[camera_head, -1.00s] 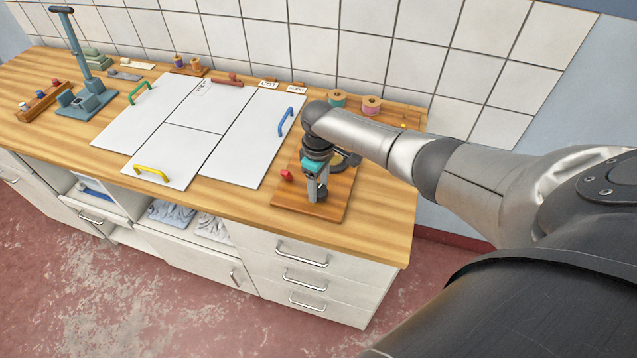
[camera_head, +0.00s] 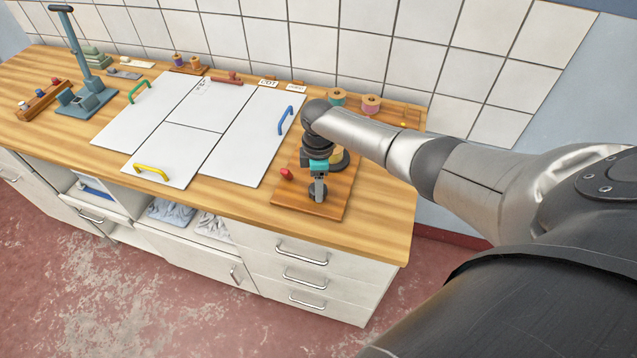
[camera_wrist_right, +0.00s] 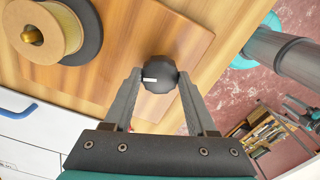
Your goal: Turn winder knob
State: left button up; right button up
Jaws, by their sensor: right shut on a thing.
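The winder is a wooden board (camera_head: 335,205) on the right end of the worktop. Its knob is a round black one with a white mark, seen in the right wrist view (camera_wrist_right: 161,74). My right gripper (camera_head: 318,189) points down over the board and is shut on the knob, with a finger on each side of it (camera_wrist_right: 158,76). In the wrist view, the white mark points left, toward one finger. A pale yellow spool (camera_wrist_right: 50,30) sits on a black disc beside the knob.
A small red knob (camera_head: 286,174) stands at the board's left edge. White panels with coloured handles (camera_head: 190,128) cover the middle of the worktop. Two thread spools (camera_head: 371,104) stand behind my right arm. A blue lever press (camera_head: 85,90) stands far left. Tiled wall lies behind.

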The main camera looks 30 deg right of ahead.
jog(key=shift+w, duration=0.1)
jog(key=o, duration=1.4)
notch_tip(320, 180, up, 15)
jog(key=shift+r+p, duration=0.2)
jog(key=shift+p, duration=0.35)
